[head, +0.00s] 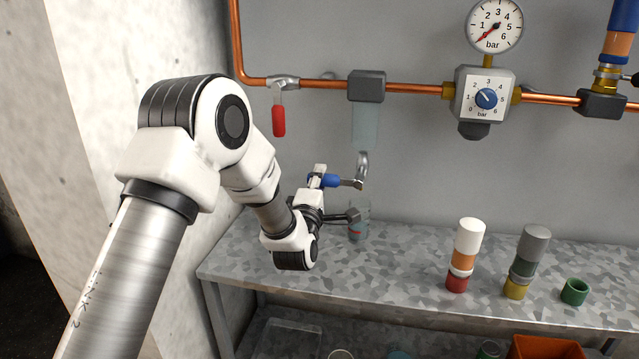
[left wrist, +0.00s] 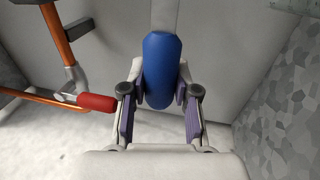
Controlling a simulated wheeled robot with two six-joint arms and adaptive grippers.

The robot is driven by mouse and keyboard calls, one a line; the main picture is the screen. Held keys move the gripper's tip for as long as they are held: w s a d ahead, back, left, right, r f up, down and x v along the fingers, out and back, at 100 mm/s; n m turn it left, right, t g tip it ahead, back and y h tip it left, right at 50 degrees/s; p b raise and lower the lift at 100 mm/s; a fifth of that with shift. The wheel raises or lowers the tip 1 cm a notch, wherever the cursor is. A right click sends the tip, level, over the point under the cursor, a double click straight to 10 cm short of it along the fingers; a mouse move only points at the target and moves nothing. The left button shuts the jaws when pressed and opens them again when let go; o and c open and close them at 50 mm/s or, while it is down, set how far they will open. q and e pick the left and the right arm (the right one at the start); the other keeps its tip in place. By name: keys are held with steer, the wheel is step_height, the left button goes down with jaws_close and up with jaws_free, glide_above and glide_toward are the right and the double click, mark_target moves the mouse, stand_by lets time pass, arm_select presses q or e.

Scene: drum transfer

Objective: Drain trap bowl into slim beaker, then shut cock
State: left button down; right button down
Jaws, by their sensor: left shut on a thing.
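The trap bowl (head: 364,126) is a pale translucent cup hanging under a dark block on the copper pipe. Below it is the metal drain cock (head: 361,168) with a blue lever (head: 329,181) pointing left. My left gripper (head: 321,184) is shut on this lever; in the left wrist view the blue lever (left wrist: 162,60) sits between the fingers. The slim beaker (head: 359,231) is clear, has a red mark and stands upright on the bench below the cock. Part of my gripper hides some of it. Its liquid level is hard to tell. My right gripper is out of view.
A red-handled valve (head: 279,121) hangs on the pipe at left, also in the left wrist view (left wrist: 96,102). A regulator (head: 484,96) and gauge (head: 494,25) are at right. A white-topped cylinder (head: 468,240), a grey-topped cylinder (head: 533,245) and a green cup (head: 574,291) stand on the bench (head: 410,268).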

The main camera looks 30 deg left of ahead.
arm_select(q)
steer(key=shift+f, duration=0.1)
steer(key=c, duration=0.8)
jaws_free()
steer(key=shift+c, duration=0.2)
steer(key=v, duration=1.2)
steer(key=shift+f, duration=0.1)
